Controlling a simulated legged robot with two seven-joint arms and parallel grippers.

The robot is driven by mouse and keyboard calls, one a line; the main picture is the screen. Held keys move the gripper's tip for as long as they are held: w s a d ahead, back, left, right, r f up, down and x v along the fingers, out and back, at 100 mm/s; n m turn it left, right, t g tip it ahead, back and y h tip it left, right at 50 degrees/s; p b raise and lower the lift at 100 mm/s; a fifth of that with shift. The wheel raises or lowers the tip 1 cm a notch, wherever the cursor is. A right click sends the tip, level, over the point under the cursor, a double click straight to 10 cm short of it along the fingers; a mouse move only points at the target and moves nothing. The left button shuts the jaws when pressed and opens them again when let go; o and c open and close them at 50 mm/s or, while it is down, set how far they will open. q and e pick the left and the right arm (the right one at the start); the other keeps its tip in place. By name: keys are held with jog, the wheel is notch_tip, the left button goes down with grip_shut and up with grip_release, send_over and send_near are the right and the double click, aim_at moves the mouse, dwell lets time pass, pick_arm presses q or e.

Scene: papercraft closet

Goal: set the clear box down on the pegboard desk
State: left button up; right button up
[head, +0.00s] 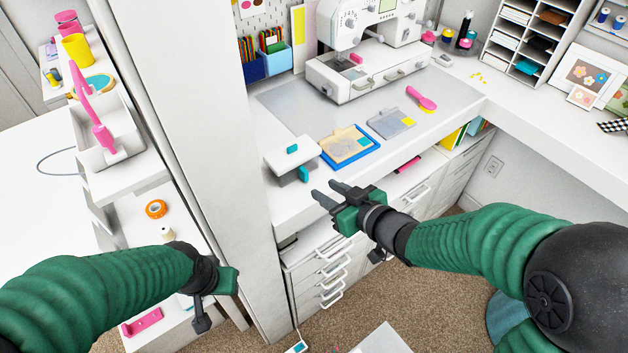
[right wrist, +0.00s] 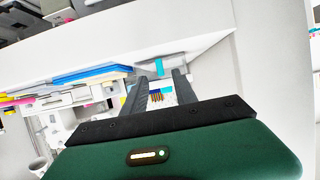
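The clear box (head: 292,158), pale with teal latches, rests on the front left corner of the pegboard desk (head: 285,205). In the right wrist view a pale shape with a teal piece (right wrist: 160,67), apparently the box, shows just beyond the fingertips. My right gripper (head: 325,194) is open and empty, in front of the box and slightly to its right, apart from it. Its two dark fingers also show spread in the right wrist view (right wrist: 158,88). My left gripper (head: 213,300) hangs low at the left, its fingers mostly hidden.
A blue-rimmed tray (head: 349,147) lies right of the box, with a grey pouch (head: 391,123) and pink tool (head: 420,98) beyond. A sewing machine (head: 365,65) stands behind. A tall white panel (head: 190,120) rises close to the box's left. Drawer handles (head: 334,270) project below.

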jog(key=s+d+f+m+g+h, duration=0.2)
jog(key=s+d+f+h, duration=0.15)
jog(key=d, duration=0.35)
jog(key=s+d+f+m+g+h, duration=0.1)
jog(key=s+d+f+m+h, duration=0.25)
jog(key=d, duration=0.35)
jog(key=s+d+f+m+g, duration=0.1)
jog(key=s+g, duration=0.1)
jog(key=s, duration=0.3)
jog(key=s+d+f+g+h, duration=0.1)
jog(key=s+f+g, duration=0.1)
jog(key=s, duration=0.3)
jog(key=shift+s+m+g+p, duration=0.35)
jog(key=shift+g, duration=0.35)
jog(key=shift+w+p+v, duration=0.25)
jog(key=shift+p+v, duration=0.75)
jog(key=shift+r, duration=0.1)
